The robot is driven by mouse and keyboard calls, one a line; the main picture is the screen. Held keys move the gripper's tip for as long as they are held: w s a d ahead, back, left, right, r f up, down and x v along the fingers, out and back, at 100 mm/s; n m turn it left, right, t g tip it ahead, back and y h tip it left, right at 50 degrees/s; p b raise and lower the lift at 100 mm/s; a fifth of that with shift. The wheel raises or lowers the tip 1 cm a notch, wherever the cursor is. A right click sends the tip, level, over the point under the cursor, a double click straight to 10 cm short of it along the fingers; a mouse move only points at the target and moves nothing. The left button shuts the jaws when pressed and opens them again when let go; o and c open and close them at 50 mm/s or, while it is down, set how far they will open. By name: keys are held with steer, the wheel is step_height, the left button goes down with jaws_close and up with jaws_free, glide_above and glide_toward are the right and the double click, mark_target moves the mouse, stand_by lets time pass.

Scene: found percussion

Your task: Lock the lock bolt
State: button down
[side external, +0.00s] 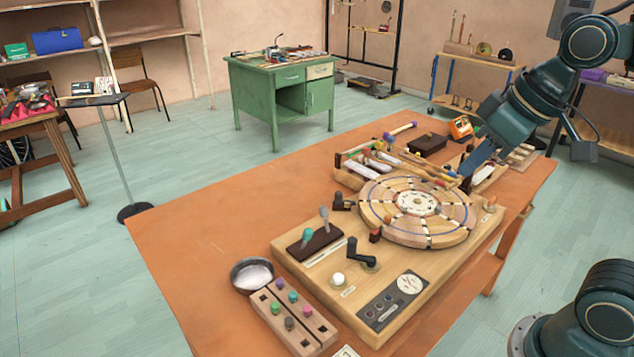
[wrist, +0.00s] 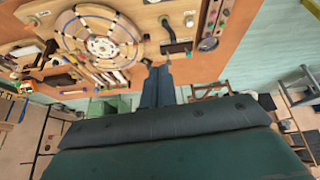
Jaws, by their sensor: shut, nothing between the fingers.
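The wooden board (side external: 290,262) carries a round segmented wheel (side external: 400,226) with a pale hub. It also shows in the wrist view (wrist: 72,40). A small dark block with a knob (side external: 343,201) sits at the wheel's left edge and looks like the lock bolt; I cannot tell its position for sure. A small reddish-brown block (side external: 375,235) stands at the wheel's front edge. My gripper (side external: 467,184) is shut and empty, appearing over the wheel's right rear edge in the side view. In the wrist view my gripper (wrist: 156,68) points toward the board.
A black crank (side external: 361,254), a dark base with two levers (side external: 315,240) and a white knob (side external: 338,279) stand on the board. Mallets and sticks (side external: 385,158) lie behind the wheel. A metal bowl (side external: 252,274) sits left of the board. The orange table's (side external: 220,220) left part is clear.

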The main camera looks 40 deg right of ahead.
steer(key=w+d+f+n+g, duration=0.1)
steer(key=w+n, duration=0.2)
steer(key=w, duration=1.6)
steer(key=w+d+f+n+y, duration=0.1)
steer(key=w+d+f, duration=0.1)
steer(key=w+f, duration=0.5)
steer(key=w+d+f+n+g+y, duration=0.1)
steer(key=w+d+f, duration=0.1)
steer(key=w+f, duration=0.6)
steer(key=shift+w+d+n, duration=0.4)
steer(key=shift+w, duration=0.8)
steer(key=shift+s+d+f, duration=0.1)
steer(key=shift+s+f, duration=0.1)
steer(key=shift+f, duration=2.1)
steer(key=shift+s+d+f, duration=0.1)
steer(key=shift+s+f, duration=0.05)
steer(key=shift+f, duration=2.15)
